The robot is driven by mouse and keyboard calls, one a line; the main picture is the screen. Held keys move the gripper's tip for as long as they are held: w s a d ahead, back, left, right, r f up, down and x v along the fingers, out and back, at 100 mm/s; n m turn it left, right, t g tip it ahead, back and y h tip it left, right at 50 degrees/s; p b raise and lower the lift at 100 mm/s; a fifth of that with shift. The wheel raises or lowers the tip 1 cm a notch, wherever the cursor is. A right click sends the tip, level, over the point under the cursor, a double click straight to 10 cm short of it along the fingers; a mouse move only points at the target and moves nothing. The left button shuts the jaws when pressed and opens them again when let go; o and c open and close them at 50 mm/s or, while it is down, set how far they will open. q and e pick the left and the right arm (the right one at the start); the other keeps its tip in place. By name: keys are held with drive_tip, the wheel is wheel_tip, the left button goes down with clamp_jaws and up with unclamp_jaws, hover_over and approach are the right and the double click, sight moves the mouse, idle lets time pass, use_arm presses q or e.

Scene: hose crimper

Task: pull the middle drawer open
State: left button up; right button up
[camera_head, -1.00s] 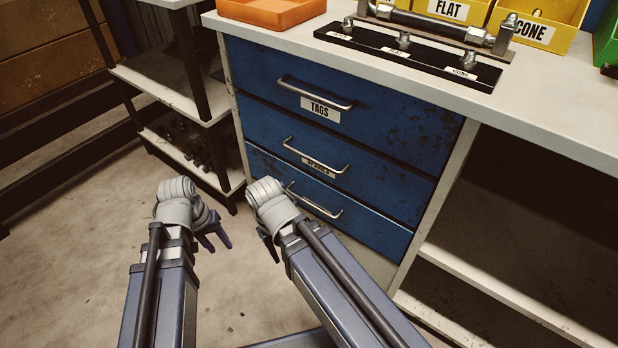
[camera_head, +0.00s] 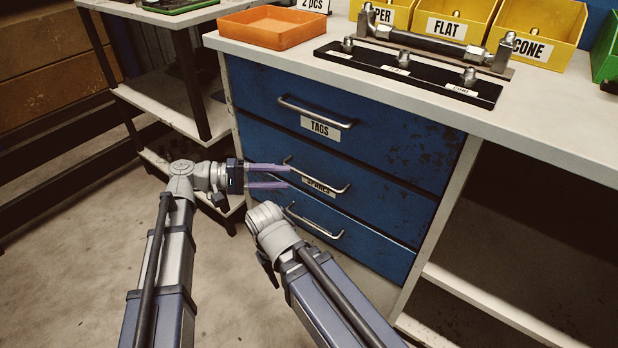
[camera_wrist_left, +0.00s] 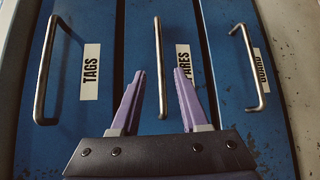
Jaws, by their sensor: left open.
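The middle drawer (camera_head: 385,185) is blue, shut, and has a SPARES label partly covered by its metal bar handle (camera_head: 330,188). My left gripper (camera_head: 287,176) is open and empty, its purple fingers pointing at the left end of this handle. In the left wrist view, the middle handle (camera_wrist_left: 160,45) runs between the two fingertips of the left gripper (camera_wrist_left: 160,72). Whether the tips reach past the bar I cannot tell. My right gripper (camera_head: 267,270) hangs low in front of the bottom drawer, mostly hidden by its own wrist.
The TAGS drawer (camera_head: 390,125) above and the bottom drawer (camera_head: 365,245) below are shut, each with a bar handle. An orange tray (camera_head: 272,27) and yellow bins (camera_head: 455,28) stand on the bench top (camera_head: 560,115). A shelf rack (camera_head: 200,125) stands to the left.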

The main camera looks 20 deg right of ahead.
sight(309, 176)
use_arm(q)
drive_tip(key=shift+s+d+f+b, duration=0.15)
drive_tip(key=shift+d+f, duration=0.05)
drive_tip(key=shift+d, duration=1.05)
drive_tip(key=shift+s+d+f+b, duration=0.2)
drive_tip(key=shift+d, duration=1.1)
drive_tip(key=shift+s+d+f+b, duration=0.15)
drive_tip(key=shift+d+f, duration=0.05)
drive_tip(key=shift+d, duration=1.05)
drive_tip(key=shift+c, duration=0.2)
clamp_jaws()
